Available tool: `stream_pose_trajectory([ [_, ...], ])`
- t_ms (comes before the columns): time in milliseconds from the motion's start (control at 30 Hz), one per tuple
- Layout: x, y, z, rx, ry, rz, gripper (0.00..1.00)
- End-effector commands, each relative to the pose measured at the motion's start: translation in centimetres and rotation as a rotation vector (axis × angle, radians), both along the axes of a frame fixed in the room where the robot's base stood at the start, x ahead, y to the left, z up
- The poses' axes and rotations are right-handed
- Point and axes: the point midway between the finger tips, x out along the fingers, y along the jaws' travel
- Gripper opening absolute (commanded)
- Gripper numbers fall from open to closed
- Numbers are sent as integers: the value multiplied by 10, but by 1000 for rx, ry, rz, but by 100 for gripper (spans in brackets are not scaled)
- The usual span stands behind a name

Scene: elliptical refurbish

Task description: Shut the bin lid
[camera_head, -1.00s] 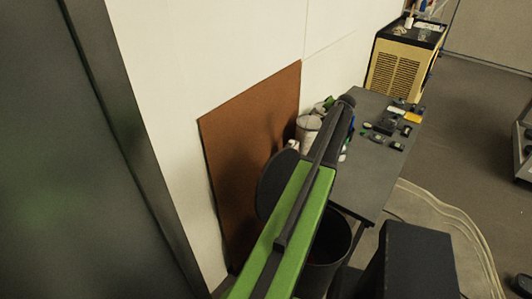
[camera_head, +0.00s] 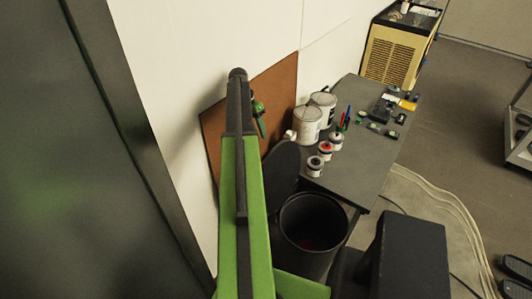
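The dark round bin (camera_head: 314,232) stands on the floor beside the grey table, with its mouth open and something reddish inside. Its dark lid (camera_head: 281,168) is raised, standing steeply at the bin's back left edge. My green and black arm reaches up past the left of the lid and covers part of its left side. A small green part at the arm's far end, seemingly my gripper (camera_head: 261,120), shows in front of the brown board, above and left of the lid. Its fingers are too small to make out, and I see no clear contact with the lid.
The grey table (camera_head: 363,160) right of the bin holds white cans (camera_head: 307,125), small jars and several small parts. A brown board (camera_head: 277,85) leans on the white wall behind. A dark panel (camera_head: 60,150) fills the left. A hose lies on the floor.

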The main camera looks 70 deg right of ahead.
Motion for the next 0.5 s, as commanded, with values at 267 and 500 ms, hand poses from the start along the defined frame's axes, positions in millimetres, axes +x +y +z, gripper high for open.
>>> stream_pose_trajectory([
  [267,-14,7,-55,0,-1,3,34],
  [500,-31,12,-101,1,-2,6,34],
])
